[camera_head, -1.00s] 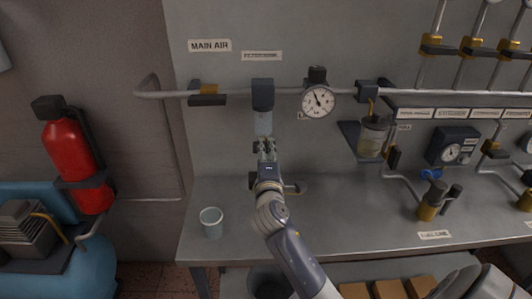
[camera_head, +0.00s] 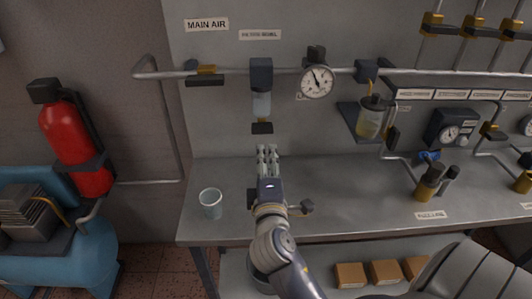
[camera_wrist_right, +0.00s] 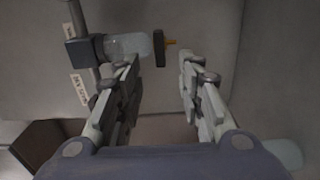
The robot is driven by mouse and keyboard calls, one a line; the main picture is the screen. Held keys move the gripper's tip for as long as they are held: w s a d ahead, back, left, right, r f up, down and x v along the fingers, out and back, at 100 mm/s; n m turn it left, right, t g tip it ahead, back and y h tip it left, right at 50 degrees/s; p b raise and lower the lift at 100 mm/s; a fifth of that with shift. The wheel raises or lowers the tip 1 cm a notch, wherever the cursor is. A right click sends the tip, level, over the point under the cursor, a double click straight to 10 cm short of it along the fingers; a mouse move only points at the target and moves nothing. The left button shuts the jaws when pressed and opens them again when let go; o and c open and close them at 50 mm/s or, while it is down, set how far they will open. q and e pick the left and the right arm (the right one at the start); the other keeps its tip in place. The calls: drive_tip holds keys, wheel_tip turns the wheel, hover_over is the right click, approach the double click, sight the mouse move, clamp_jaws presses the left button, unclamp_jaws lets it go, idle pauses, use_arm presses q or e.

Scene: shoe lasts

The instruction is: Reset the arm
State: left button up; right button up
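My right gripper (camera_head: 268,154) stands in front of the wall panel in the head view, over the bench. In the right wrist view its two fingers (camera_wrist_right: 158,68) are spread with empty space between them. Above it hangs a filter unit with a clear bowl (camera_head: 262,104) and a dark piece (camera_head: 262,128) below the bowl. The clear bowl also shows in the right wrist view (camera_wrist_right: 128,44), beyond the fingertips and apart from them. My left gripper is in neither view.
A pale cup (camera_head: 210,204) stands on the grey bench (camera_head: 340,205), left of my arm. A round gauge (camera_head: 316,82) and a pipe run along the wall. A jar (camera_head: 369,122) hangs to the right. A red cylinder (camera_head: 70,145) is at the left.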

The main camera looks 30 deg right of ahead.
drive_tip(key=shift+s, duration=0.1)
idle(0.5)
drive_tip(key=s+a+f+m+g+y, duration=0.1)
drive_tip(key=s+f+m+g+y, duration=0.15)
drive_tip(key=s+f, duration=0.4)
drive_tip(key=s+a+f+m+g+y, duration=0.2)
drive_tip(key=s+f+m+g, duration=0.15)
drive_tip(key=f, duration=0.55)
drive_tip(key=s+a+f+m+g+y, duration=0.2)
drive_tip(key=s+a+f+g+y, duration=0.15)
drive_tip(key=s, duration=0.35)
drive_tip(key=s+a+f+m+g+y, duration=0.2)
drive_tip(key=s+a+f, duration=0.25)
drive_tip(key=s, duration=0.25)
wheel_tip(320, 180, down, 26)
drive_tip(key=s+f+g, duration=0.1)
drive_tip(key=s+g, duration=0.1)
drive_tip(key=s+d+f, duration=0.3)
drive_tip(key=s+f, duration=1.1)
drive_tip(key=s, duration=0.2)
drive_tip(key=shift+f+n+g, duration=0.35)
drive_tip(key=shift+n, duration=0.05)
